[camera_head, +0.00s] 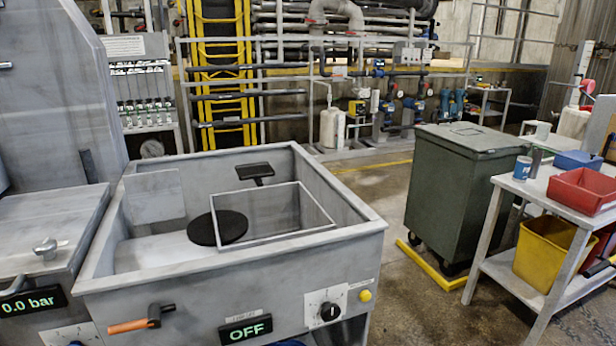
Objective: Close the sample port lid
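A grey steel machine with an open-topped rectangular basin (245,232) stands in front of me. Inside the basin lie a round black disc (217,228), an upright rectangular frame or clear panel (322,208) and a small black flat piece on a stem (254,170). A light grey plate (154,197) stands at its left inner corner. Left of the basin is a closed-looking grey top (45,222) with a metal knob (46,249). I cannot tell which part is the sample port lid. Neither gripper is in view.
The machine front has an orange-tipped lever (134,325), an "OFF" display (245,330) and a black dial (329,311). A "0.0 bar" display (32,301) is at left. A green wheeled bin (462,188) and a cart with coloured bins (520,190) stand right.

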